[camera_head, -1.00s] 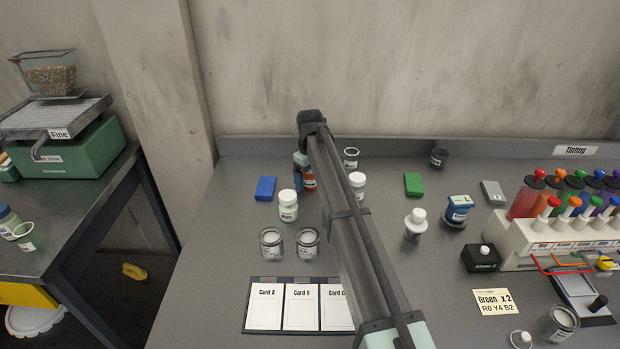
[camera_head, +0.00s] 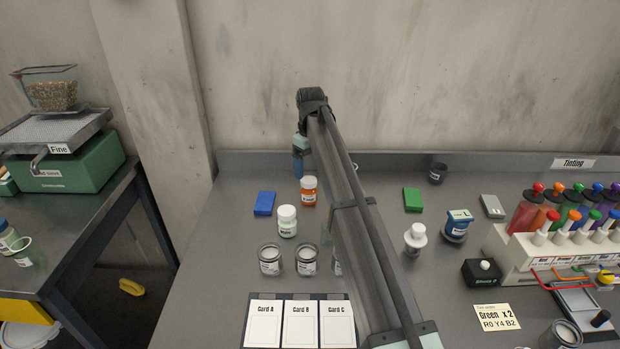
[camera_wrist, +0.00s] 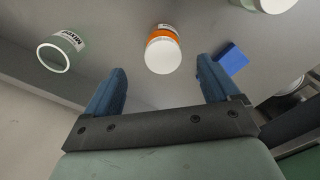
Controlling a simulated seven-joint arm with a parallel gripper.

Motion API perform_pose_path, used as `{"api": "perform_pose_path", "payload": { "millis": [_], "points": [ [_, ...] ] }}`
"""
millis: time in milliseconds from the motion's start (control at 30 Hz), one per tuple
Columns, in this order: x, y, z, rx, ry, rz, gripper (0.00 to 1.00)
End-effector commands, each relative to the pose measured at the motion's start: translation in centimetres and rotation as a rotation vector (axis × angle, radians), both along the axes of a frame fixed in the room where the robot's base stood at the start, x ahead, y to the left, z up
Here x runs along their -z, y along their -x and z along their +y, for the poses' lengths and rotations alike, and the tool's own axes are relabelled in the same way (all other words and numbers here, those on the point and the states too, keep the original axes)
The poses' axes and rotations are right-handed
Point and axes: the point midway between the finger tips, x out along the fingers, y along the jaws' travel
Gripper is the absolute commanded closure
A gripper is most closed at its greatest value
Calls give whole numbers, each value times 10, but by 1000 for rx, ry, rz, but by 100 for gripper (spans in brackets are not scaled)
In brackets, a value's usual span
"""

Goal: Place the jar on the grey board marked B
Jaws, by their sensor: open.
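Several jars stand on the bench, and I cannot tell which one the task means. An orange jar (camera_head: 309,192) with a white lid stands upright; it shows between my fingers in the wrist view (camera_wrist: 162,50). A white-lidded jar (camera_head: 287,222) stands in front of it. Two open glass jars (camera_head: 270,262) (camera_head: 306,262) stand nearer. The dark board (camera_head: 290,296) carries white cards marked Card A, Card B (camera_head: 300,325) and Card C. No separate grey board marked B shows. My gripper (camera_wrist: 160,88) is open and empty, behind the orange jar in the head view (camera_head: 299,165).
A blue block (camera_head: 264,203) lies left of the orange jar, a green block (camera_head: 412,200) right of my arm. A white-topped container (camera_head: 415,238), a blue container (camera_head: 457,224) and a tinting rack (camera_head: 550,240) stand right. My arm hides the bench's middle.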

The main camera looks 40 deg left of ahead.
Motion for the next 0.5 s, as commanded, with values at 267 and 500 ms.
{"api": "perform_pose_path", "payload": {
  "millis": [267, 500],
  "points": [
    [-25, 0, 0, 0, 0, 0, 18],
    [-27, 0, 0, 0, 0, 0, 18]
  ]
}}
